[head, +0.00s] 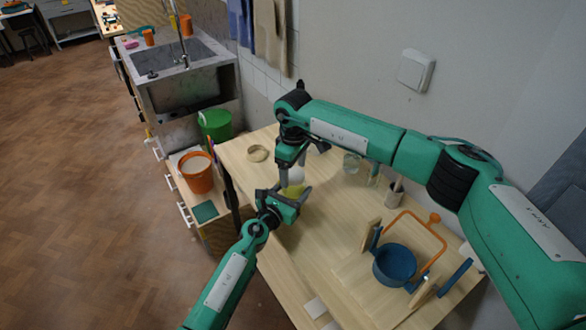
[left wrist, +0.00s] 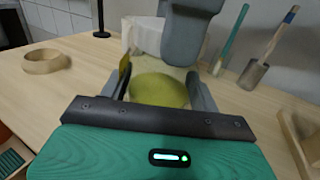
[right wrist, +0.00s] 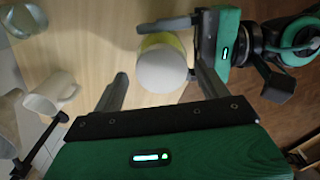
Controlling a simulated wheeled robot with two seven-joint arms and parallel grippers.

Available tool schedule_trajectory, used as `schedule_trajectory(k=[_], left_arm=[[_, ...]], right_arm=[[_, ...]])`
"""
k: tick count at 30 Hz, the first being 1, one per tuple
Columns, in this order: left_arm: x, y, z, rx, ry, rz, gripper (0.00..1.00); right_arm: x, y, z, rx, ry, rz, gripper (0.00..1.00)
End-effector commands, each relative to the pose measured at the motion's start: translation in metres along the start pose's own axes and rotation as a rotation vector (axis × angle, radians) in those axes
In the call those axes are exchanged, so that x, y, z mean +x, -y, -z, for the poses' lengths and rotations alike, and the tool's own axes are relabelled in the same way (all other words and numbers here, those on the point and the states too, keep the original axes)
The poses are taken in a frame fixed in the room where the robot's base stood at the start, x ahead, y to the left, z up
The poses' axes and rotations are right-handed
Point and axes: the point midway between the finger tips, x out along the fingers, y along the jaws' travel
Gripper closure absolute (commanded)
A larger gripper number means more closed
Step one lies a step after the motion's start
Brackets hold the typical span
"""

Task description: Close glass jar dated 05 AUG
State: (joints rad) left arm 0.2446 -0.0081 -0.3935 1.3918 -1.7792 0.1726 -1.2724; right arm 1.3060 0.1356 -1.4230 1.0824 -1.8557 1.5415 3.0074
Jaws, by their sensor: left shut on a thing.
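A jar with yellow-green contents (head: 292,190) stands upright between the fingers of my left gripper (head: 285,195), which is shut on it; the jar fills the gap in the left wrist view (left wrist: 158,90). A round white top (right wrist: 162,70) shows over the yellow in the right wrist view; I cannot tell whether it is a seated lid. My right gripper (right wrist: 158,88) is open above the jar, its fingers spread either side of the white top with a clear gap on the left. No date is readable.
A wooden ring (head: 257,153) lies on the table's far left. Glassware (head: 352,163) and a brush pot (head: 394,195) stand near the wall. A blue pot (head: 396,264) sits in a wooden stand with an orange handle at right. The table's middle is bare.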

Motion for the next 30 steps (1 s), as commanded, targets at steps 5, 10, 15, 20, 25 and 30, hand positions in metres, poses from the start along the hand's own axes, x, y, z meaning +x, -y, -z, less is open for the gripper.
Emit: schedule_trajectory(k=[5,10,15,20,25,30], left_arm=[[0.000,0.001,0.002,-0.001,-0.002,0.002,1.00],[0.000,0.001,0.001,-0.001,-0.002,0.002,1.00],[0.000,0.001,0.001,-0.001,-0.002,0.001,1.00],[0.000,0.001,0.001,-0.001,-0.002,0.001,1.00],[0.000,0.001,0.001,-0.001,-0.002,0.001,1.00],[0.000,0.001,0.001,-0.001,-0.002,0.001,1.00]], right_arm=[[0.001,0.001,0.000,-0.002,0.001,0.001,0.24],[-0.011,0.002,0.001,-0.003,-0.001,0.002,0.24],[-0.034,0.002,0.001,-0.003,0.000,0.002,0.24],[-0.044,0.002,0.000,-0.003,0.001,0.003,0.24],[-0.044,0.002,0.000,-0.003,0.001,0.003,0.24],[-0.044,0.002,0.000,-0.015,0.001,0.003,0.27]])
